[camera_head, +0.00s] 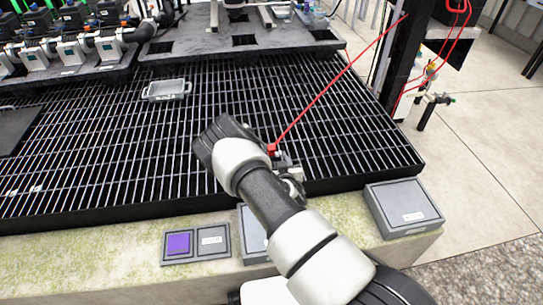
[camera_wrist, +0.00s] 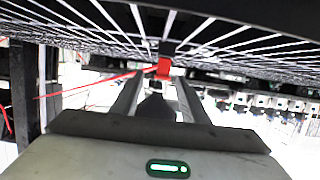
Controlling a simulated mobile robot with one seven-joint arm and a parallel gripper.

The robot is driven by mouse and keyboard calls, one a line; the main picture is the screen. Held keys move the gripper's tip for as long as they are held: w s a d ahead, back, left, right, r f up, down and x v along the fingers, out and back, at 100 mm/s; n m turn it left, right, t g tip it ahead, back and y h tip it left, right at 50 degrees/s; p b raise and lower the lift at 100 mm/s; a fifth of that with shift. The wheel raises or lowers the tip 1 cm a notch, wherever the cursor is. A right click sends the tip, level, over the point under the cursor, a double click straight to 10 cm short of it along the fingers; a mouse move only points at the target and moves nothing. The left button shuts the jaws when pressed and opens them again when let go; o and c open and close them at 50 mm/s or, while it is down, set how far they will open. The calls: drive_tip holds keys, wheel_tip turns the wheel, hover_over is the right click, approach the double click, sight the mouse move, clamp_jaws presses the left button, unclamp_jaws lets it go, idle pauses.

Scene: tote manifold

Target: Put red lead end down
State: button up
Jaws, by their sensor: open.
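The red lead (camera_head: 325,92) runs from the black post at the upper right down to its red end (camera_head: 271,149) over the near part of the black grating. My gripper (camera_head: 280,158) is at that end, partly hidden behind my wrist. In the wrist view the red end (camera_wrist: 163,68) shows at the tips of my gripper (camera_wrist: 160,80), between the two spread fingers. The fingers look apart from it. The lead (camera_wrist: 95,86) trails off to the left there. The end appears at or close to the grating; I cannot tell whether it touches.
The black grating (camera_head: 100,180) is mostly clear around my gripper. A small grey tray (camera_head: 166,90) lies on it. A purple-marked pad (camera_head: 180,245) and a grey box (camera_head: 403,207) sit on the front ledge. Valves and a manifold (camera_head: 75,50) stand at the back left.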

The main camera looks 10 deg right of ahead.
sight(272, 150)
drive_tip(key=x, duration=0.1)
drive_tip(key=b+x, duration=0.1)
drive_tip(key=x, duration=0.2)
drive_tip(key=shift+a+r, duration=0.2)
drive_tip(key=shift+a, duration=0.15)
drive_tip(key=shift+w+b, duration=0.35)
drive_tip(key=shift+w, duration=0.25)
clamp_jaws()
